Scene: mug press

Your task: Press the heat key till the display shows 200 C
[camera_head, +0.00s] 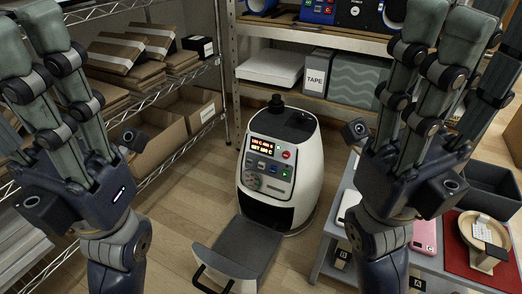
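The mug press (307,130) is a white and black machine standing on the wooden floor in the middle of the view. Its display (270,144) shows two lines of lit characters, the lower seeming to start with "SET"; the digits are too small to read surely. Below the display is a panel of small keys (266,167), with a red one at its upper right; their labels are not readable. My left gripper (42,62) is raised at the left, fingers up and apart, empty. My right gripper (446,62) is raised at the right, also open and empty. Neither touches the press.
A grey tray (238,250) with a black handle juts from the front of the press. Wire shelves with brown packages (118,52) stand left. A shelf behind holds a TAPE box (316,78). A low table with a pink item (425,237) and red mat (455,255) stands right.

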